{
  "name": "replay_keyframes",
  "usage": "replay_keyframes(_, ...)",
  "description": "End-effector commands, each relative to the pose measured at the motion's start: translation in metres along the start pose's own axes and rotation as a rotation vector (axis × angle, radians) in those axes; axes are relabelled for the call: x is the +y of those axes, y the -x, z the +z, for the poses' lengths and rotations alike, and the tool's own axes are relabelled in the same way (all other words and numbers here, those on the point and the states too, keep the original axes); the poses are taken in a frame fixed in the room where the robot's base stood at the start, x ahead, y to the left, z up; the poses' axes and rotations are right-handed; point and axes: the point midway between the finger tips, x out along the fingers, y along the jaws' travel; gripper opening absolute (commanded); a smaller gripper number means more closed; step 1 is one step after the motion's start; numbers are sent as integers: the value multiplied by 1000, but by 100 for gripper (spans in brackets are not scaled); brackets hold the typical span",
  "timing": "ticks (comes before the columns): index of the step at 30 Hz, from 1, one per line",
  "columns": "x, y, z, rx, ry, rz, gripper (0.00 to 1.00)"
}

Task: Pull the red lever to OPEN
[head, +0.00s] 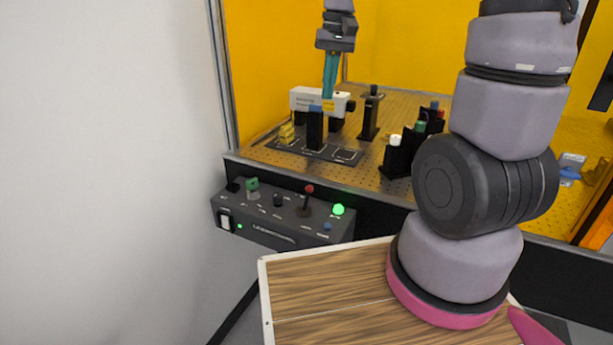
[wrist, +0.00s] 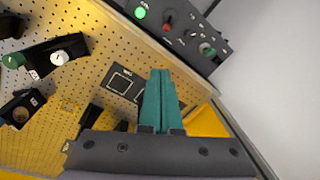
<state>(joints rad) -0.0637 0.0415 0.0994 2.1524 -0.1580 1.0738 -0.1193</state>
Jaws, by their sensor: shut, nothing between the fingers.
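The red lever (head: 308,194) stands up from the dark control panel (head: 250,222) at the front left of the bench in the head view. Its red knob also shows in the wrist view (wrist: 167,18), near the top. The label by it is too small to read. My gripper (head: 329,90) is above the perforated bench, behind and above the panel. Its teal fingers (wrist: 158,100) are pressed together with nothing between them. The gripper is well apart from the lever.
A lit green lamp (head: 338,210) sits right of the lever. A green knob (head: 252,184) is at the panel's left. A white instrument (head: 318,100) and black mounts (head: 372,112) stand on the breadboard (head: 290,157). Yellow walls enclose the back; a white wall is left.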

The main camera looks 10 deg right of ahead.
Motion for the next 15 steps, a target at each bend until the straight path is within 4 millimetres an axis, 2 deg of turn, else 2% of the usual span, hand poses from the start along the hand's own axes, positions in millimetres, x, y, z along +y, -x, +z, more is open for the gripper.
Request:
replay_keyframes(1, -4, -16, -7, -42, 15, 8, 0)
replay_keyframes(9, -20, -93, -31, -228, 94, 41, 0)
replay_keyframes(15, -28, -136, -37, -322, 133, 52, 0)
